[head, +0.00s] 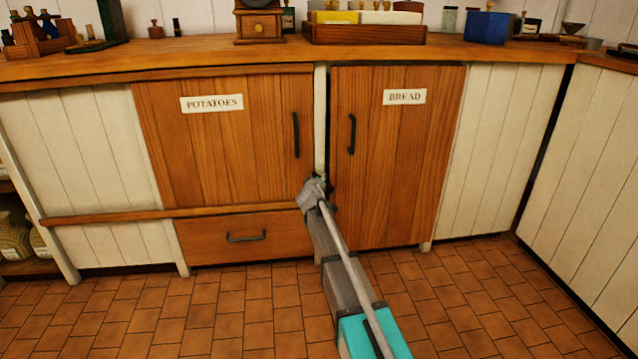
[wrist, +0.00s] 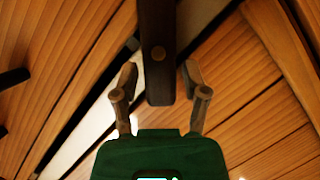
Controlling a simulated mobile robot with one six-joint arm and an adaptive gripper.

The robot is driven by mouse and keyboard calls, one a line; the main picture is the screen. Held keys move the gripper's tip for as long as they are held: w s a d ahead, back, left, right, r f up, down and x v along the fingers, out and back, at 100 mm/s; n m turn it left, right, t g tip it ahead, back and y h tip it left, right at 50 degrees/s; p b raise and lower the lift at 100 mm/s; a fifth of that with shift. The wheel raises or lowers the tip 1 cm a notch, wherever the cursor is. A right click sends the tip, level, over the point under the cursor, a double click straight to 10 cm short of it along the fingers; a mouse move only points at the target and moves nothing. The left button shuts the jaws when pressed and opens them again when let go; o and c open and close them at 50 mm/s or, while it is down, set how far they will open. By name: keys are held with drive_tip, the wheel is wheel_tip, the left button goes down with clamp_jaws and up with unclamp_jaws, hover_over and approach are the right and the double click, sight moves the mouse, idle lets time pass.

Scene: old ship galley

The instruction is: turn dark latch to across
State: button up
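The dark latch (wrist: 158,40) shows in the wrist view as a dark bar with a round pivot or bolt head, its end reaching down between my fingers. My gripper (wrist: 158,78) is open, one finger on each side of the bar, with a small gap visible on both sides. In the head view my gripper (head: 316,186) is at the post between the potatoes door (head: 222,140) and the bread door (head: 395,150), near the bread door's left edge. The latch is hidden there behind my gripper. Both doors look closed.
Each door has a black handle, on the potatoes door (head: 296,135) and the bread door (head: 351,134). A drawer (head: 245,238) lies below the potatoes door. The wooden counter (head: 170,60) above carries boxes and jars. The tiled floor in front is clear.

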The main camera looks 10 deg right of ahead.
drive_tip(key=shift+o, duration=0.4)
drive_tip(key=shift+d+r+m+p, duration=0.1)
drive_tip(key=shift+r+m+p, duration=0.05)
drive_tip(key=shift+m+p, duration=0.2)
drive_tip(key=s+r+m+g+y+p, duration=0.2)
drive_tip(key=s+r+g+p, duration=0.1)
drive_tip(key=s+r+p, duration=0.7)
drive_tip(key=s+d+r+m+g+y+p, duration=0.1)
drive_tip(key=s+r+m+g+y+p, duration=0.1)
drive_tip(key=s+r+p, duration=0.7)
drive_tip(key=s+m+g+p, duration=0.1)
drive_tip(key=s+p, duration=0.4)
drive_tip(key=p, duration=0.4)
drive_tip(key=shift+s+d+r+p, duration=0.2)
drive_tip(key=shift+s+r+p, duration=0.05)
drive_tip(key=shift+r+p, duration=0.15)
idle(2.0)
drive_tip(key=shift+m, duration=0.25)
